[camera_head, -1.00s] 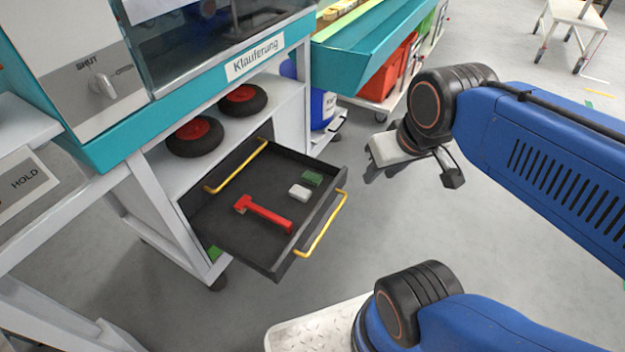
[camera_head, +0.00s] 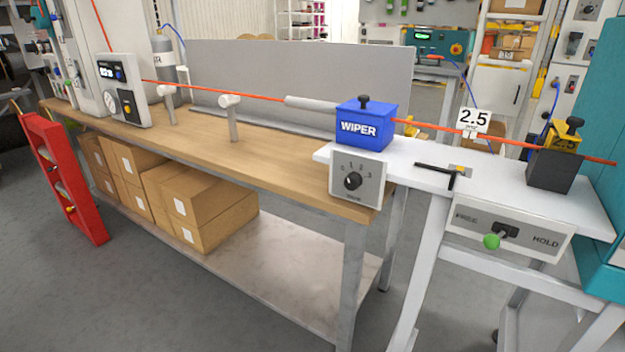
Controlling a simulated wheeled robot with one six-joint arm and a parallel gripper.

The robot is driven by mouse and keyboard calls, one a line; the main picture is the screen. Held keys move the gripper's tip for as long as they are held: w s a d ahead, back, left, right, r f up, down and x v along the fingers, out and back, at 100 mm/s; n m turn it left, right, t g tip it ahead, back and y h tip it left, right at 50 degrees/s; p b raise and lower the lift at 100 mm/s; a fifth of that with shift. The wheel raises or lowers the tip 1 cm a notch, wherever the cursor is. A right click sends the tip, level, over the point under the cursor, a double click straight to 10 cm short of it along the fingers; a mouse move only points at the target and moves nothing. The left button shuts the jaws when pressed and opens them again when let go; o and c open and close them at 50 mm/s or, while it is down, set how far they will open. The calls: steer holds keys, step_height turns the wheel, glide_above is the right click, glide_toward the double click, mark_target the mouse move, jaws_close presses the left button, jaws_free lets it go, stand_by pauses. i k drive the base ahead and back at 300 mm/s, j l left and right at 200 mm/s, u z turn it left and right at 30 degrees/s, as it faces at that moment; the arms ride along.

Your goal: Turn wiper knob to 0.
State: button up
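The wiper knob (camera_head: 352,181) is a black knob on a small grey panel (camera_head: 375,196) fixed to the front edge of the wooden bench. Its scale carries the marks 0, 1, 2 and 3; I cannot tell for sure which mark it points at. The blue box labelled WIPER (camera_head: 366,126) stands just above the panel, with a black knob (camera_head: 364,102) on its top. An orange cable (camera_head: 210,91) runs to the box and on to the right. My gripper is not in view now.
The wooden bench (camera_head: 262,160) has cardboard boxes (camera_head: 205,205) on its lower shelf. Right of the panel is a white table (camera_head: 410,160) with a black hex key (camera_head: 440,170) and a FREE/HOLD switch panel (camera_head: 510,228). A red rack (camera_head: 62,180) stands left. Floor before the bench is clear.

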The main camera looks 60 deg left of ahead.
mark_target(354, 180)
steer(key=u, duration=1.95)
